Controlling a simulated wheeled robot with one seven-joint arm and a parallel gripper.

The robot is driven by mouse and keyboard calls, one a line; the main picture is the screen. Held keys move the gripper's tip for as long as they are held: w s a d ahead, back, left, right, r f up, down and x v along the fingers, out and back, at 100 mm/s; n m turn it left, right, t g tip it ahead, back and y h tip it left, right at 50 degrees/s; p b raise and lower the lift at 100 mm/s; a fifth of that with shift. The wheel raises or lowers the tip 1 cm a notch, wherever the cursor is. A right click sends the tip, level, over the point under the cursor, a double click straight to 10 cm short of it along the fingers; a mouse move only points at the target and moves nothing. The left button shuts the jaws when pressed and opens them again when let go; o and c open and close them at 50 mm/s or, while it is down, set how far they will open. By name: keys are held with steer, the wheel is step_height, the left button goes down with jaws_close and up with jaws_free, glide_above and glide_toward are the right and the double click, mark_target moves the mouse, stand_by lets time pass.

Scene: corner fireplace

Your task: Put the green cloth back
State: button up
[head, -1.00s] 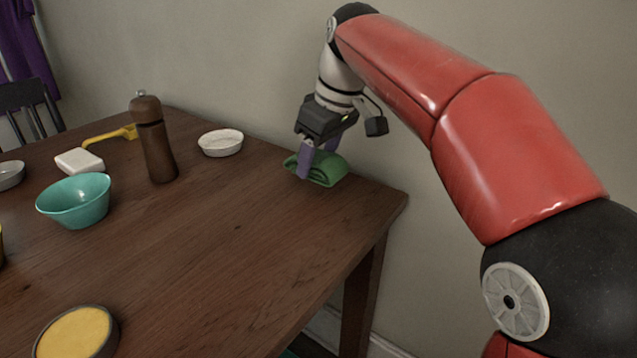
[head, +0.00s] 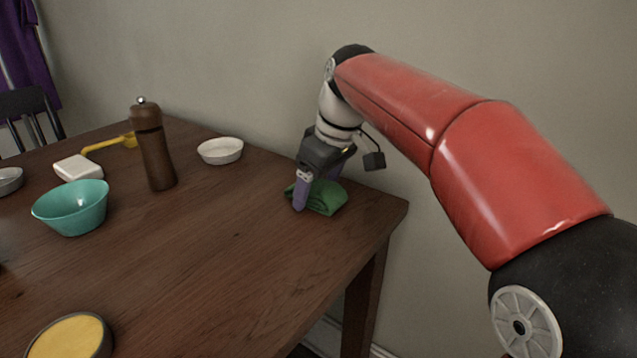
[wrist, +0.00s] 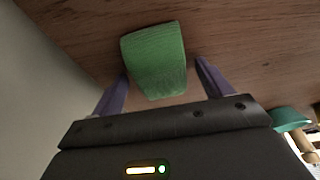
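The green cloth (head: 325,201), folded or rolled into a thick bundle, lies on the dark wooden table near its far right corner, by the wall. My gripper (head: 317,188) points down over it, with one purple finger in front of the cloth and the other partly hidden behind. In the wrist view the cloth (wrist: 155,62) sits between the two spread fingers of my gripper (wrist: 161,68). A small gap shows on the right side; the left finger is very close to the cloth, and contact there is unclear.
On the table (head: 215,255) stand a white dish (head: 220,151), a brown pepper mill (head: 153,148), a teal bowl (head: 70,208), a white block (head: 78,168), a yellow utensil (head: 112,143) and a yellow-filled bowl (head: 70,338). The wall (head: 240,65) is close behind the cloth. The table's middle is clear.

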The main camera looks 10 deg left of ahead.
steer(key=p+v, duration=0.3)
steer(key=v, duration=0.9)
steer(key=shift+r, duration=0.2)
steer(key=shift+s, duration=0.1)
steer(key=s+d+f+m+t+h, duration=0.1)
steer(key=s+d+f+m+t, duration=0.1)
steer(key=s+d+f+m, duration=0.6)
steer(key=s+d+f+m+t+h, duration=0.1)
steer(key=s+d+f+m, duration=0.2)
steer(key=d, duration=0.9)
steer(key=s+d+f+m+t+h, duration=0.1)
steer(key=s+d+f+m, duration=0.1)
steer(key=s+d+f, duration=0.3)
steer(key=s+f, duration=0.3)
steer(key=f, duration=0.1)
steer(key=shift+d+f+m, duration=0.3)
steer(key=shift+d, duration=0.05)
